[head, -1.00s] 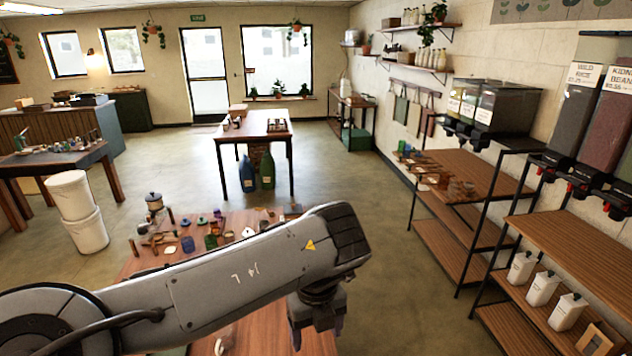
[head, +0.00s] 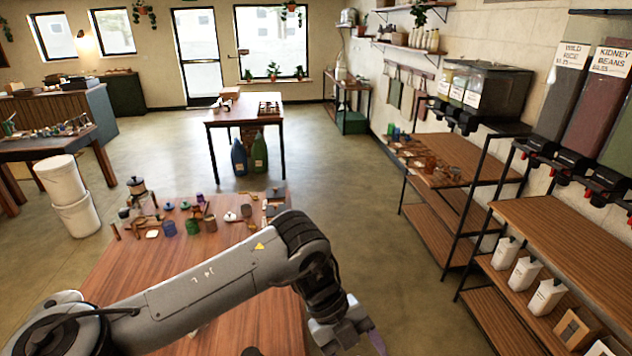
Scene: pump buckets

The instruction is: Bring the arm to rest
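My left arm comes in from the lower left and reaches across the near wooden table (head: 130,262). Its gripper (head: 362,343) hangs past the table's right side at the bottom edge of the view. The fingers are partly cut off, so I cannot tell whether they are open or shut. No held object shows there. My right gripper is not in view.
Jars and small items (head: 192,226) stand at the near table's far end. White buckets (head: 68,195) are stacked on the floor at left. Wooden shelves (head: 560,240) with dispensers (head: 612,115) line the right wall. The middle floor is clear.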

